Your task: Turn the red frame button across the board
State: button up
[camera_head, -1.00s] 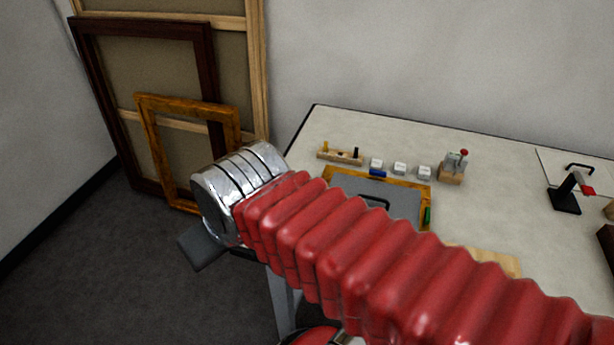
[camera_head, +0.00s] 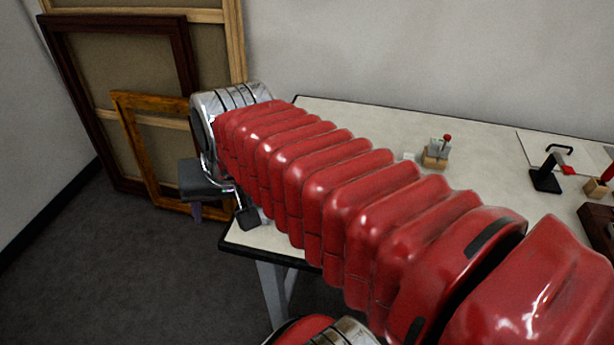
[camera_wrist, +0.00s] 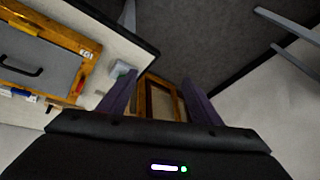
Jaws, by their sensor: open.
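The gilt frame (camera_wrist: 50,32) with its grey board (camera_wrist: 40,58) and black handle (camera_wrist: 22,66) lies on the table at the left of the wrist view. A small orange-red piece (camera_wrist: 81,83) on its lower right edge looks like the red button; its angle is too small to tell. A yellow button (camera_wrist: 22,25) sits on the upper edge. My gripper (camera_wrist: 158,100) is open and empty, its fingers spread to the right of the frame and apart from it. In the head view my arm hides the frame; a dark part of my gripper (camera_head: 247,218) shows by the table's left corner.
The table's edge (camera_wrist: 130,35) runs close to the frame, with a small pale block (camera_wrist: 121,70) near its corner. Larger frames (camera_head: 120,60) lean on the wall at the left. A wooden block with a red-knobbed clamp (camera_head: 437,155) and a black stand (camera_head: 546,178) stand on the table.

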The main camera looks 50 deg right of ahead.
jog(key=s+d+f+m+y, duration=0.1)
jog(key=d+m+y, duration=0.1)
jog(key=d+m, duration=2.2)
jog(key=d, duration=0.5)
jog(key=shift+s, duration=0.15)
jog(key=shift+f, duration=0.15)
jog(key=x, duration=1.3)
jog(key=shift+a+f, duration=0.2)
jog(key=shift+f, duration=0.2)
jog(key=shift+c, duration=0.4)
